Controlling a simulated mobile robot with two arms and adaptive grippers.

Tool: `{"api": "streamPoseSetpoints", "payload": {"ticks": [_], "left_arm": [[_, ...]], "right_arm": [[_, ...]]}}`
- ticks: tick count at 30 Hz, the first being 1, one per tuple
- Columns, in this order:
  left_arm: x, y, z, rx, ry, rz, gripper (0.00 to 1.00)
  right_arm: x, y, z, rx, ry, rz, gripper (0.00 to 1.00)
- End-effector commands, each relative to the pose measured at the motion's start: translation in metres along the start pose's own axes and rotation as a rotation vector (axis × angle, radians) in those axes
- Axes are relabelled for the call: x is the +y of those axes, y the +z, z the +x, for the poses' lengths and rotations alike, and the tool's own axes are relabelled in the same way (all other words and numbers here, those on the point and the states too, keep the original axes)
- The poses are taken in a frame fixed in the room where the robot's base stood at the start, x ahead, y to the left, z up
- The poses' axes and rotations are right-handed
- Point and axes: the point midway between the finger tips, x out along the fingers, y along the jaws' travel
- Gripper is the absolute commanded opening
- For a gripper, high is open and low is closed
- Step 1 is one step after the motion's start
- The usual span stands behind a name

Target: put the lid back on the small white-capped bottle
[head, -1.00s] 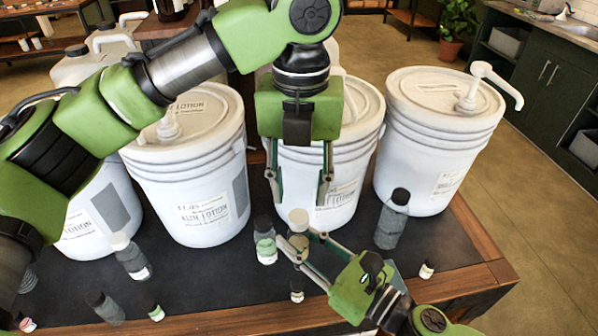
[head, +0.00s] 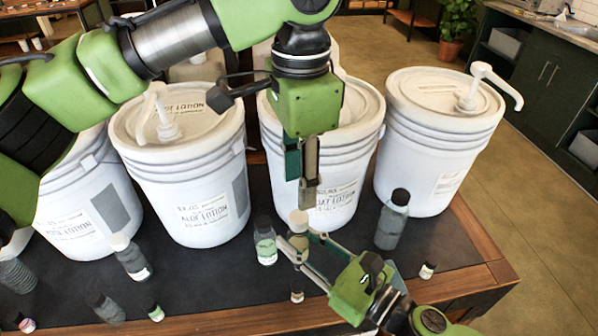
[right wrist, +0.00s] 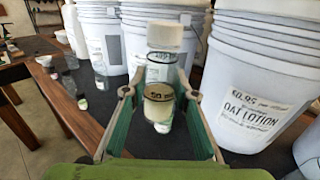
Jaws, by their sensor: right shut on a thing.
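My left gripper (head: 301,192) points down just above the cap. No left finger shows in the right wrist view.
Large white lotion buckets (head: 195,190) with pumps stand behind on the dark table. A green-labelled bottle (head: 265,245) stands just left of my right gripper. A tall dark-capped bottle (head: 392,220) stands to the right. Another pale-capped bottle (head: 130,258) stands at left.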

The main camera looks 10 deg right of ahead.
Motion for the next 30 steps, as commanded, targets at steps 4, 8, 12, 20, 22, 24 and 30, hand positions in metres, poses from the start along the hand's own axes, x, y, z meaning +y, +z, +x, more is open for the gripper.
{"api": "streamPoseSetpoints", "payload": {"ticks": [4,8,12,20,22,24,30], "left_arm": [[-0.001,0.0,-0.004,0.001,-0.002,-0.27,0.37],[-0.001,0.0,-0.005,0.001,0.0,-0.446,0.37],[-0.001,0.0,-0.006,0.003,0.0,-0.557,0.37],[-0.001,0.0,-0.006,0.003,0.001,-0.598,0.37],[-0.001,0.0,-0.006,0.003,0.001,-0.597,0.37],[-0.001,0.0,-0.006,0.003,0.001,-0.597,0.37],[-0.001,0.001,0.007,0.0,0.002,-0.596,0.37]], "right_arm": [[0.0,0.0,0.0,-0.001,0.0,0.0,0.0],[0.0,0.0,0.0,-0.001,0.0,0.0,0.0],[0.0,0.0,0.0,-0.001,0.0,0.0,0.0],[0.0,0.0,0.0,-0.001,0.0,0.0,0.0],[0.0,0.0,0.0,-0.001,0.0,0.0,0.0],[0.0,0.0,0.0,-0.001,0.0,0.0,0.0],[0.0,0.0,0.0,-0.001,0.0,0.0,0.0]]}}
